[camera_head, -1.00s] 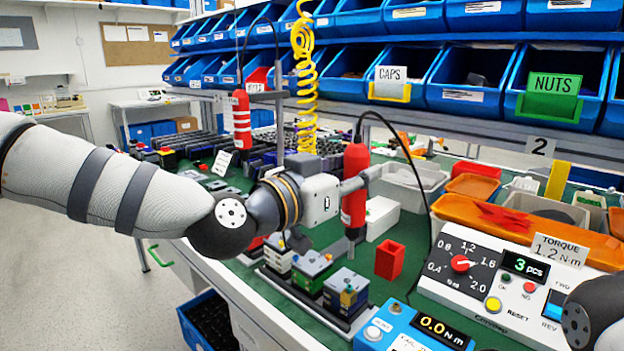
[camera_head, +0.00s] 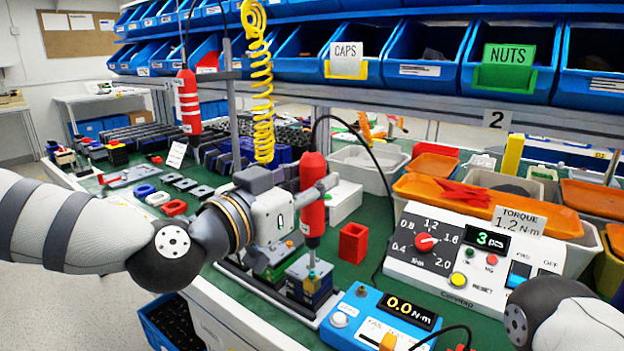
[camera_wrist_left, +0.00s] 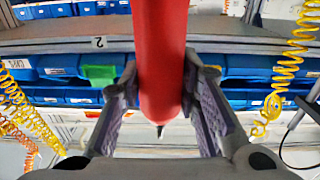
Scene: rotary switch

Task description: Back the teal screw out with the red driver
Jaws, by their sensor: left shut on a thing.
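My left gripper (camera_head: 313,193) is shut on the red driver (camera_head: 313,172) and holds it upright. The driver also shows between the fingers in the left wrist view (camera_wrist_left: 161,50). Its bit points down over a block with a grey top (camera_head: 299,270) in the fixture on the green bench. A small teal and brass-coloured piece (camera_head: 312,272), seemingly the teal screw, stands at the block's top under the bit. Bit and screw look in line and very close; I cannot tell whether they touch. My right arm shows at the lower right, its gripper out of frame.
A blue torque meter (camera_head: 365,318) reading 0.0 N·m stands in front. The white controller (camera_head: 452,279), with dial and blue switch, is to the right. A red open box (camera_head: 353,243) stands behind the block. Another red driver (camera_head: 188,105) hangs at left.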

